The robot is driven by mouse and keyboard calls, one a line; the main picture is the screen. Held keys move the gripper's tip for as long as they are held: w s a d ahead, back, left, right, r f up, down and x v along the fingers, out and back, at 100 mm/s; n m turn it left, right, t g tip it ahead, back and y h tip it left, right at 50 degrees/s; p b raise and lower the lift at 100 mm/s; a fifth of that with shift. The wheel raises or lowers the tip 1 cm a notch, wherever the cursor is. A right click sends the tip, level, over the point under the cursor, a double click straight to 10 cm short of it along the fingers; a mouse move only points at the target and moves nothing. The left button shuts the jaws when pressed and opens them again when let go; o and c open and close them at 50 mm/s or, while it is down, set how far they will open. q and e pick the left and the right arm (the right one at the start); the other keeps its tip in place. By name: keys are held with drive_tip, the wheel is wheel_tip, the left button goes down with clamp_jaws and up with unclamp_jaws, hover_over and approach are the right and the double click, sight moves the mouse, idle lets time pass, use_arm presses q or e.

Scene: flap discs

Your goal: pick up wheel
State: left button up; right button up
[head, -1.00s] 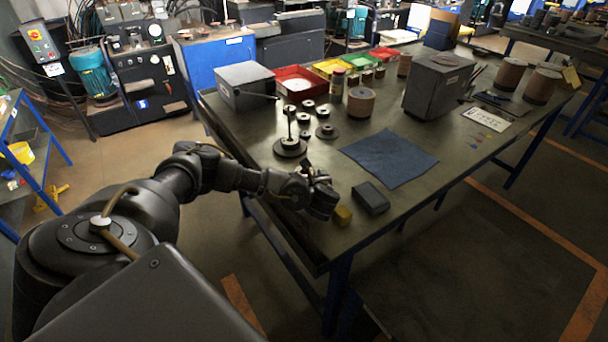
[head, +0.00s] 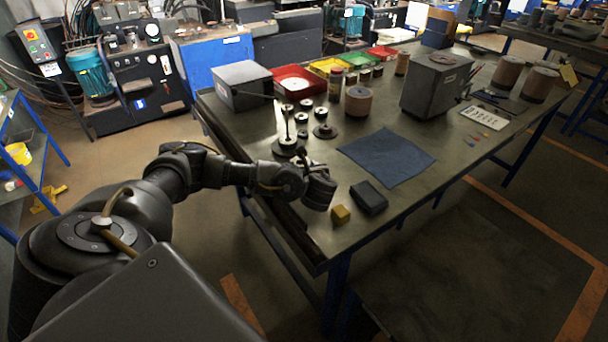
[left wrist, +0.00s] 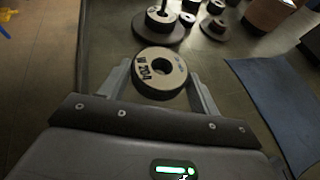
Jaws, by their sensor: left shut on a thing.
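A round wheel (left wrist: 158,84) with a pale, lettered face, a dark side and a centre hole sits between the fingers of my left gripper (left wrist: 161,70) in the left wrist view. The gripper is shut on it. In the head view the wheel (head: 320,193) shows as a dark cylinder at the end of my left gripper (head: 314,177), near the table's front left edge. I cannot tell how high it is above the table. More wheels (head: 325,131) lie behind it, some around an upright spindle (head: 286,142). My right gripper is not in view.
A yellow block (head: 341,214) and a dark box (head: 369,197) lie just right of the wheel. A blue cloth (head: 387,158) lies mid-table. Grey boxes (head: 436,86), red trays (head: 301,86) and brown cylinders (head: 359,101) stand farther back. The front right table top is mostly clear.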

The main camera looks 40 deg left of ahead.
use_arm(q)
drive_tip(key=s+r+p, duration=0.6)
drive_tip(key=s+r, duration=0.2)
drive_tip(key=s, duration=0.5)
drive_tip(key=shift+a+r, duration=0.25)
drive_tip(key=shift+r, duration=0.15)
drive_tip(key=shift+d, duration=0.1)
drive_tip(key=w+d+r+m+t+h, duration=0.2)
drive_tip(key=w+d+r+m+h, duration=0.1)
drive_tip(key=d+r, duration=0.2)
drive_tip(key=w+d+r+m+t+h, duration=0.1)
drive_tip(key=w+d+r+m+h, duration=0.3)
drive_tip(key=d, duration=0.5)
drive_tip(key=w+d+r+m+t+h+b, duration=0.1)
drive_tip(key=w+d+r+m+t+h, duration=0.1)
drive_tip(key=d+r, duration=0.5)
drive_tip(key=shift+w+d+r+m+t+h, duration=0.3)
drive_tip(key=shift+w+d+m+h, duration=0.3)
drive_tip(key=shift+w+m+h, duration=0.25)
drive_tip(key=shift+s+d+f, duration=0.1)
